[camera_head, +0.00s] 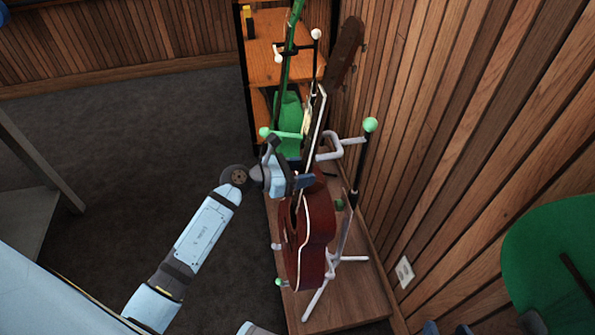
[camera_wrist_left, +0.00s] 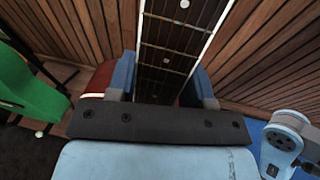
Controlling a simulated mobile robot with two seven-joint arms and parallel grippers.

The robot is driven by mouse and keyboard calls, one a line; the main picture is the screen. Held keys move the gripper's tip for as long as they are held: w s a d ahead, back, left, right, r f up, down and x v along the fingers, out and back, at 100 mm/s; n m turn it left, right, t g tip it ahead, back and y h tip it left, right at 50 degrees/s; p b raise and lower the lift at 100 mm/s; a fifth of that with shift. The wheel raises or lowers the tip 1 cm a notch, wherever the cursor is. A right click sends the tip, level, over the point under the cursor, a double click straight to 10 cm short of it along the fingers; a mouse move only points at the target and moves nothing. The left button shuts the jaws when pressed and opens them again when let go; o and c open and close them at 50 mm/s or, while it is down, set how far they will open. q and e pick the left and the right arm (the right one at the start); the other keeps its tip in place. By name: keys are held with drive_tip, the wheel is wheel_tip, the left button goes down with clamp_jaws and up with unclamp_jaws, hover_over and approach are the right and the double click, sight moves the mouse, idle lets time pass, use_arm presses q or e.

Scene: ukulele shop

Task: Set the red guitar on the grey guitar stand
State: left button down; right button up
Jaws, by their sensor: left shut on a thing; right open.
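The red guitar (camera_head: 318,225) stands nearly upright at the grey guitar stand (camera_head: 322,290), its body among the stand's white-grey arms with green tips. I cannot tell whether its weight rests on the stand. My left gripper (camera_head: 300,182) is shut on the red guitar's neck near the body. In the left wrist view the dark fretboard (camera_wrist_left: 172,45) runs between the blue fingers of the left gripper (camera_wrist_left: 163,85). My right gripper (camera_head: 447,328) is open at the bottom edge of the head view, mostly cut off, apart from the guitar.
A green guitar (camera_head: 289,115) stands behind the red one, before an orange wooden shelf (camera_head: 268,60). The stand is on a low wooden platform (camera_head: 360,300) against a slatted wood wall (camera_head: 440,120). Another green object (camera_head: 550,250) is at right.

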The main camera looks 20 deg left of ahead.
use_arm(q)
drive_tip(key=shift+w+d+r, duration=0.15)
drive_tip(key=shift+w+d, duration=0.45)
drive_tip(key=shift+d, duration=0.2)
drive_tip(key=shift+f, duration=0.25)
idle(0.4)
